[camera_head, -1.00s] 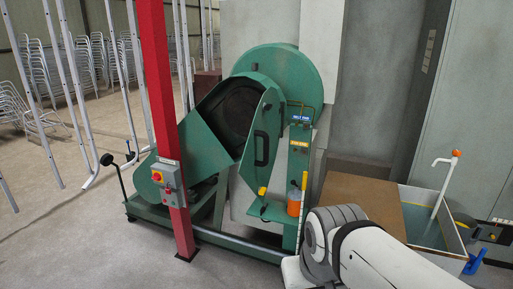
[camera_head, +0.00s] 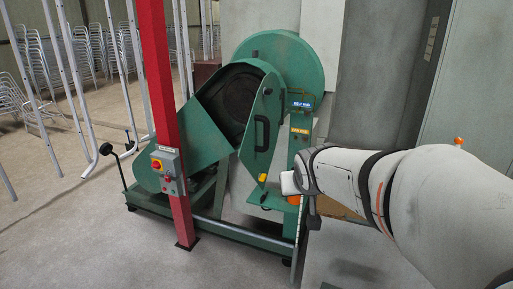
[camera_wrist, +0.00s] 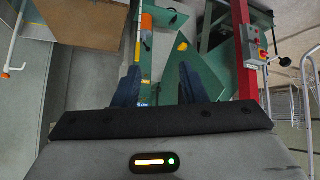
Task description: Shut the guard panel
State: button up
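The guard panel (camera_head: 262,125) is a green plate with a black bar handle (camera_head: 262,133) on the green machine. It stands swung out at an angle, and the dark round opening (camera_head: 236,95) shows beside it. A yellow piece (camera_head: 262,178) is at its lower tip; a yellow piece also shows in the wrist view (camera_wrist: 183,46). My gripper (camera_wrist: 158,84) has two dark blue fingers spread apart, with nothing held between them. In the head view my wrist is in front of the green post, lower right of the panel; the fingers cannot be made out there.
A red post (camera_head: 168,120) with a switch box (camera_head: 168,170) stands in front of the machine. A green upright (camera_head: 300,130) with labels and an orange bottle (camera_head: 294,199) is right of the panel. A brown box (camera_wrist: 85,20) is close by. Floor at front left is clear.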

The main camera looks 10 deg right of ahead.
jog(key=w+d+t+b, duration=0.25)
jog(key=w+t, duration=0.25)
jog(key=w, duration=1.1)
jog(key=n+t+y+b, duration=0.3)
jog(key=n+t+y, duration=0.1)
jog(key=y, duration=0.3)
send_near(268, 136)
jog(key=w, duration=0.2)
jog(key=p+x, duration=0.1)
jog(key=x, duration=0.1)
jog(key=p+x, duration=0.1)
jog(key=x, duration=0.2)
jog(key=p+x, duration=0.1)
jog(key=x, duration=0.2)
jog(key=shift+s+a+r, duration=0.15)
jog(key=shift+a, duration=0.15)
jog(key=shift+w+h, duration=0.25)
jog(key=shift+h, duration=0.15)
jog(key=shift+c, duration=0.5)
jog(key=shift+s, duration=0.15)
jog(key=c, duration=0.7)
jog(key=w+a, duration=0.5)
jog(key=a, duration=0.4)
jog(key=shift+b, duration=0.4)
jog(key=shift+f, duration=0.2)
